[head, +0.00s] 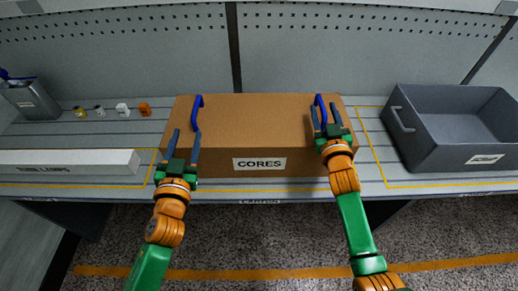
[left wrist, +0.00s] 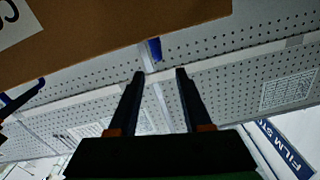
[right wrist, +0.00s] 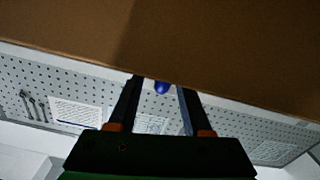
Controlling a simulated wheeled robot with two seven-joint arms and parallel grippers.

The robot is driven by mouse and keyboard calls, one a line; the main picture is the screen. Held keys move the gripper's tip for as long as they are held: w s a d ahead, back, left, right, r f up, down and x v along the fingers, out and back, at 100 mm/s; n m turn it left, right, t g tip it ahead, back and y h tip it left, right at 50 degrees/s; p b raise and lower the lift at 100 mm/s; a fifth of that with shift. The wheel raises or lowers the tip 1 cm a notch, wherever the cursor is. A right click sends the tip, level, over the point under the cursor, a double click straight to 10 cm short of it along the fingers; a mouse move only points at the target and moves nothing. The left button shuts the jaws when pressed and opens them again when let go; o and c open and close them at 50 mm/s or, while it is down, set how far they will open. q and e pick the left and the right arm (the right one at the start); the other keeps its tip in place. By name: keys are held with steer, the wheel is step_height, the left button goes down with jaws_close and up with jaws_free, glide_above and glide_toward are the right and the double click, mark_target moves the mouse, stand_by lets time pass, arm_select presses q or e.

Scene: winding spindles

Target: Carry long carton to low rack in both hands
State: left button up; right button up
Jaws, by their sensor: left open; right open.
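The long brown carton (head: 250,115) with a "CORES" label (head: 259,164) sits on the grey bench inside yellow lines. It has a blue handle on its top left (head: 197,112) and another on its top right (head: 320,108). My left gripper (head: 184,146) is open at the carton's left end, below and left of the left handle. My right gripper (head: 327,118) is open close to the right handle. In the left wrist view a bit of blue handle (left wrist: 154,49) shows ahead of the open fingers. In the right wrist view a blue handle tip (right wrist: 162,88) shows between the fingers.
A grey open bin (head: 455,130) stands on the right of the bench. A long white box (head: 70,162) lies at the left, with several small spools behind it and a grey container (head: 33,100) at the far left. A perforated panel (head: 290,45) rises behind.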

steer(key=s, duration=1)
